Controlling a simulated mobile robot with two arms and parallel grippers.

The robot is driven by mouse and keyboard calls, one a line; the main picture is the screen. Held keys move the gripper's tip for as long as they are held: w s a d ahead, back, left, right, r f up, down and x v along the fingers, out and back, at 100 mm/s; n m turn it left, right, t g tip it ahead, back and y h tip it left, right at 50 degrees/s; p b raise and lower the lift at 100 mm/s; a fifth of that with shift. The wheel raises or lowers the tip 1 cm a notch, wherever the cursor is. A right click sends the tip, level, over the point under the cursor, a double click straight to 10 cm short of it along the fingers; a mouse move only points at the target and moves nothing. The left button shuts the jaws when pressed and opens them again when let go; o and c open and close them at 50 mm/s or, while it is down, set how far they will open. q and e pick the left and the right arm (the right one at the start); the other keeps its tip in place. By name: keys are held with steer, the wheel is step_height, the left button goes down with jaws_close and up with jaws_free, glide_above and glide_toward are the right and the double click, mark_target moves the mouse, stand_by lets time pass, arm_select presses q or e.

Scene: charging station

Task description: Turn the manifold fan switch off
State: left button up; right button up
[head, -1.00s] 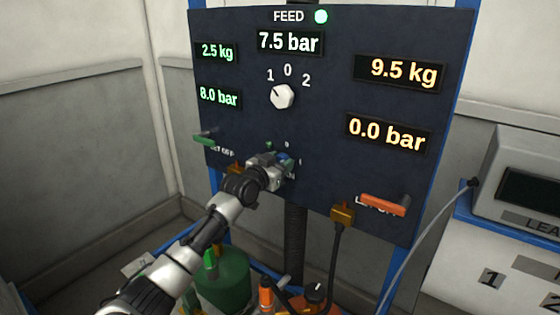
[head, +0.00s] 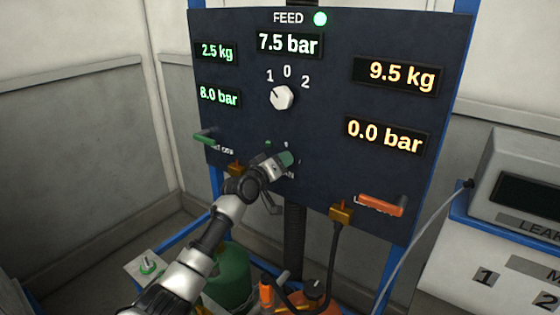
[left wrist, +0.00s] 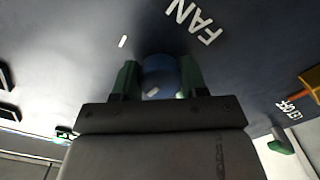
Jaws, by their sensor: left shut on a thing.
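The fan switch is a round blue knob (left wrist: 160,78) on the dark panel (head: 340,75), beside the white FAN label (left wrist: 194,22) in the left wrist view. My left gripper (head: 284,162) is at the lower middle of the panel in the head view. In the left wrist view its green fingertips (left wrist: 160,82) sit on both sides of the knob, shut on it. A small white mark shows on the knob's near side. In the head view the gripper hides the knob and most of its markings. My right gripper is not in view.
A white selector knob (head: 282,97) marked 1, 0, 2 sits above. A green lever (head: 205,138) is to the left and an orange lever (head: 381,206) to the lower right. A black hose (head: 330,255) hangs below the panel. A green cylinder (head: 230,280) stands underneath.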

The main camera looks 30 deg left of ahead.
arm_select(q)
steer(key=shift+n, duration=0.5)
steer(key=o, duration=0.9)
steer(key=shift+o, duration=0.2)
steer(key=shift+s, duration=0.1)
steer(key=s+a+b, duration=0.1)
steer(key=s, duration=0.9)
steer(key=shift+s+a, duration=0.25)
steer(key=shift+a, duration=0.05)
steer(key=shift+f, duration=0.1)
